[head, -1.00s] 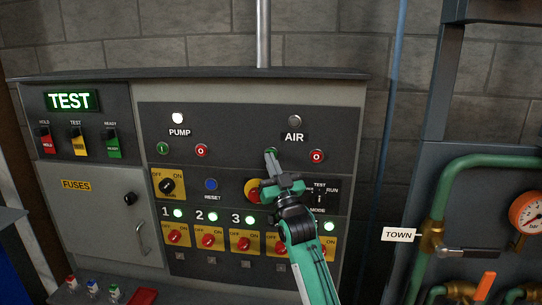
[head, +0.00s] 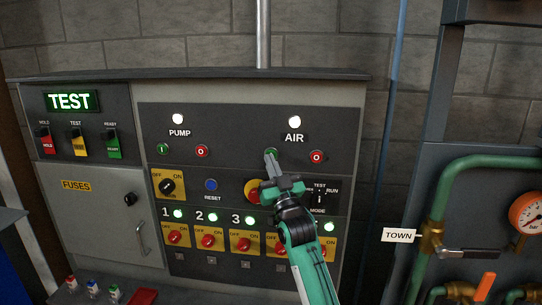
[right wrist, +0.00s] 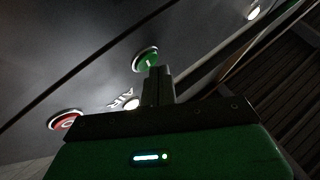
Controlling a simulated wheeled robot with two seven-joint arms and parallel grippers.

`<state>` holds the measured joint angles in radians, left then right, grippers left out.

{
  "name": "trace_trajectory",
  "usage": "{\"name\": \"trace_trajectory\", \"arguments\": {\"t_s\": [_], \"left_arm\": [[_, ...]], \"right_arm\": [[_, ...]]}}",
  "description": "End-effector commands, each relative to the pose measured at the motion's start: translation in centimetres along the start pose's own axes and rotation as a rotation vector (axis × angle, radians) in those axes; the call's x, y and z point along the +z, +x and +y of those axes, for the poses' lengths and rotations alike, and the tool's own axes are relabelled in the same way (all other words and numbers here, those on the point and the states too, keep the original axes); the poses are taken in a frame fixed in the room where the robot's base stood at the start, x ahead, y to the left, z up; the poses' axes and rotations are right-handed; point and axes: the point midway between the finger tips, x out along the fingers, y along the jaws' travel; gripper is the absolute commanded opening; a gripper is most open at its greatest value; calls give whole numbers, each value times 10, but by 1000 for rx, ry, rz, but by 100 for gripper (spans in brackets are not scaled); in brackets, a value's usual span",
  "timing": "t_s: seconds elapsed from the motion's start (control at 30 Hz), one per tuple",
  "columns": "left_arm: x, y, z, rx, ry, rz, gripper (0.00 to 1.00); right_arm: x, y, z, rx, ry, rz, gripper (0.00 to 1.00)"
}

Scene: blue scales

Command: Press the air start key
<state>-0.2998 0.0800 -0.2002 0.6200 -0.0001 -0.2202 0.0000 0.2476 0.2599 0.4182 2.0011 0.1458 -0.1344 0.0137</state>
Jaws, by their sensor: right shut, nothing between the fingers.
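The green air start key (head: 271,152) sits below the AIR label on the grey panel, left of the red air stop key (head: 317,156). The round AIR lamp (head: 294,122) above the label is lit white. My right gripper (head: 270,160) is shut and empty, with its fingertips at the green key in the head view. In the right wrist view the green key (right wrist: 146,60) shows just beyond the fingertips (right wrist: 156,72); I cannot tell whether they touch it. The red key (right wrist: 66,120) is to the left there. My left gripper is not in view.
The PUMP lamp (head: 178,119) is lit, with green and red keys below it. A red knob on yellow (head: 252,191) sits partly behind my right gripper. Numbered rotary switches (head: 208,241) line the lower panel. Green pipes and a gauge (head: 526,213) stand at right.

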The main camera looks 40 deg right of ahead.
Motion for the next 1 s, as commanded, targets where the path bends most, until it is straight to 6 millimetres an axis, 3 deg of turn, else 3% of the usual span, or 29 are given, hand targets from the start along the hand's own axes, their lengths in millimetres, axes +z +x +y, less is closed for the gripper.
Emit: {"name": "trace_trajectory", "arguments": {"t_s": [0.47,1.0], "left_arm": [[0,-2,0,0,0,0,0],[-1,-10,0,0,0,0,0]], "right_arm": [[-4,-6,-4,0,0,0,0],[-28,-38,-28,0,-1,-1,0]]}}
